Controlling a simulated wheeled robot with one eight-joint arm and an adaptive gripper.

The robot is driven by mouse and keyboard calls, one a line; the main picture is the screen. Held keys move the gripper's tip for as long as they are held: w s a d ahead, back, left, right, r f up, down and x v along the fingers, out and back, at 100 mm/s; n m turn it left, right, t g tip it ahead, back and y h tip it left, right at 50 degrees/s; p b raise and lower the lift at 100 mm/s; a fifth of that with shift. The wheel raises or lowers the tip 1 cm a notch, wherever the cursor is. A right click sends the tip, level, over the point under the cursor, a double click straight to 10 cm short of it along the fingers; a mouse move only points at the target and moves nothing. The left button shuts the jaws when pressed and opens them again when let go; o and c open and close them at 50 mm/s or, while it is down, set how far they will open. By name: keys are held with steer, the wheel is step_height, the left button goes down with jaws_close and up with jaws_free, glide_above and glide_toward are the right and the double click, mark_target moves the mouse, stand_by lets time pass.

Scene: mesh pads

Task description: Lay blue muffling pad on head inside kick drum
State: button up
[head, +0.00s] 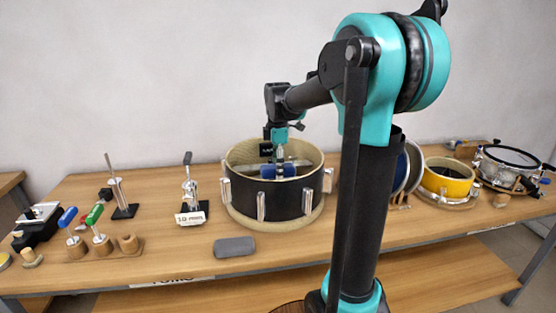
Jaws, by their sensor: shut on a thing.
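The kick drum (262,201) is a black open-topped shell with silver lugs, standing on the wooden table. My gripper (281,168) points down inside its rim and is shut on the blue muffling pad (268,171). The pad shows as a blue patch low inside the shell, partly hidden by the gripper and the near rim. I cannot tell whether the pad touches the head, since the drum's bottom is mostly hidden.
A grey block (235,247) lies in front of the drum. Left are a stand with a "10 mm" label (191,219) and colored-handled tools (97,214). A yellow drum (448,179) and a snare-like drum (508,163) stand right. My arm hides the table's middle right.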

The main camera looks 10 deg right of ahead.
steer(key=shift+f, duration=6.1)
steer(key=o, duration=1.2)
step_height(320, 180, up, 12)
